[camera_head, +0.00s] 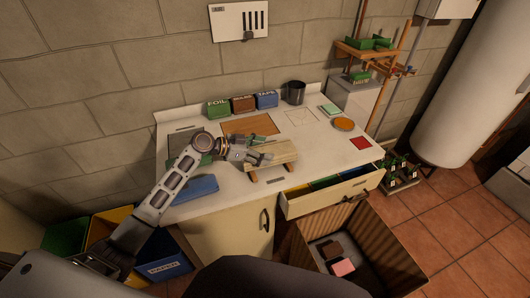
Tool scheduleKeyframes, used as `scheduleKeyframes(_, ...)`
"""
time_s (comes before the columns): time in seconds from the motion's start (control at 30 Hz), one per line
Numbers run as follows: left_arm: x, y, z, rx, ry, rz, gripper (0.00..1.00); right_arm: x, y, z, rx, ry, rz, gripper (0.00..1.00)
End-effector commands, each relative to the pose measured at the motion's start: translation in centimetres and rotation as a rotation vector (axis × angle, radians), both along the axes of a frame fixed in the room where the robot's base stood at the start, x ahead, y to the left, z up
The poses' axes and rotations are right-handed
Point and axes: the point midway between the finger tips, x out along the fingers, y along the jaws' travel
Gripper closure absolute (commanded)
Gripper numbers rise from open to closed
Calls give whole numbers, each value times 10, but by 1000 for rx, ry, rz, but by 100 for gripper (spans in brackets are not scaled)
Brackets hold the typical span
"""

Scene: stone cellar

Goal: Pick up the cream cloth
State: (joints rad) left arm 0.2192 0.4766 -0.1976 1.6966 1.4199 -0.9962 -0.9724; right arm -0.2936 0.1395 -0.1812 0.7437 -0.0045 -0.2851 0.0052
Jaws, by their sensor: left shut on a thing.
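The cream cloth (284,153) appears as a pale, flat-looking piece over a low wooden stand (254,179) near the front edge of the worktop. My left gripper (264,158) reaches in from the left and is shut at the cloth's upper left side. The fingers cover part of that edge, so the exact grip is hard to see. The cloth still lies along the stand. My right gripper is not in view.
An open drawer (333,189) with coloured compartments juts out at the front right, above a large open box (378,248). Blue, brown and green boxes (218,107) and a dark pot (294,92) line the back. A blue tray (196,189) lies left.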

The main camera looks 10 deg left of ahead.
Motion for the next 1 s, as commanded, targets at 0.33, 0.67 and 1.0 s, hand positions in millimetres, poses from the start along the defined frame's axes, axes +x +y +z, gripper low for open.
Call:
scheduleKeyframes(0.33,-1,-1,25,3,5,-4,63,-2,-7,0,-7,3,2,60)
scheduleKeyframes(0.67,-1,-1,76,2,1,-2,63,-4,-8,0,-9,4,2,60)
scheduleKeyframes(1.0,-1,-1,97,1,3,-2,63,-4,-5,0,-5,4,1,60)
